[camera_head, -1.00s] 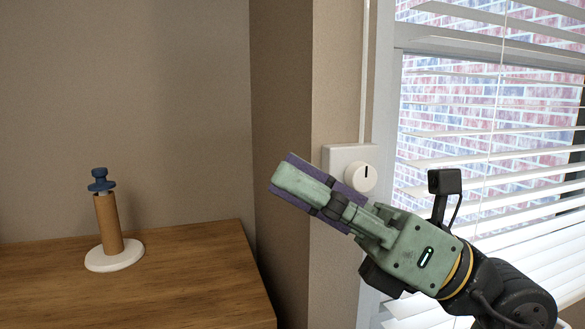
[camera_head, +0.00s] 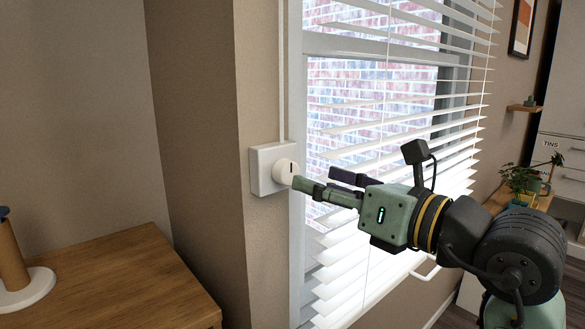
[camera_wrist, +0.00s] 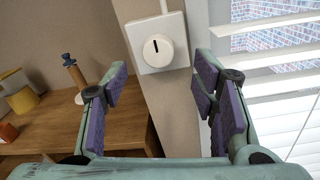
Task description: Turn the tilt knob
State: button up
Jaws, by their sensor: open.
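The tilt knob (camera_head: 285,171) is a round white dial with a dark mark, on a white square plate (camera_head: 263,170) fixed to the wall beside the window. In the wrist view the knob (camera_wrist: 157,48) shows at the top centre, with its dark mark about upright. My gripper (camera_head: 318,182) is open and empty, to the right of the knob in the head view, with one fingertip overlapping the knob's lower right edge. In the wrist view my gripper's fingers (camera_wrist: 160,95) stand apart on either side, below the knob. I cannot tell whether a finger touches it.
White blinds (camera_head: 385,130) hang over the window just right of the plate. A wooden counter (camera_head: 120,285) stands at the lower left, with a wooden holder on a white base (camera_head: 28,290). A yellow mug (camera_wrist: 22,98) is at the left in the wrist view.

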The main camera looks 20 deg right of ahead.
aim_at(292, 174)
jog(key=p+x, duration=0.1)
jog(key=x, duration=0.5)
jog(key=shift+s, duration=0.1)
jog(key=shift+c, duration=0.3)
jog(key=c, duration=1.1)
